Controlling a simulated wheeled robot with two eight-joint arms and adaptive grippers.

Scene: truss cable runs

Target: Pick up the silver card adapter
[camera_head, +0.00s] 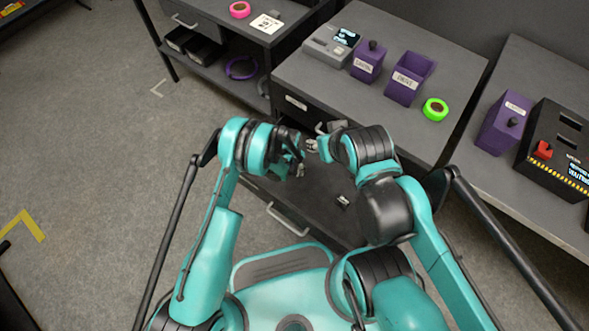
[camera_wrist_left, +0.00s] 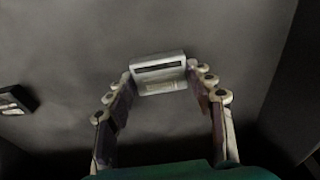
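The silver card adapter (camera_wrist_left: 160,74), a small silver block with a dark slot, is between the fingertips of my left gripper (camera_wrist_left: 160,78) in the left wrist view. The fingertips meet its two short sides. In the head view my left gripper (camera_head: 299,168) is over the open dark drawer (camera_head: 318,206), and a small silvery piece shows at its fingers. I cannot tell whether the adapter touches the drawer floor. My right gripper (camera_head: 318,147) is close by on the right, beside the upper drawer front. Its fingers are mostly hidden by its wrist.
A small black item with a light face (camera_head: 342,201) lies in the drawer. On the worktop stand a grey device (camera_head: 326,46), two purple bins (camera_head: 408,80) and green tape (camera_head: 435,109). A black box with a red switch (camera_head: 555,150) is at right.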

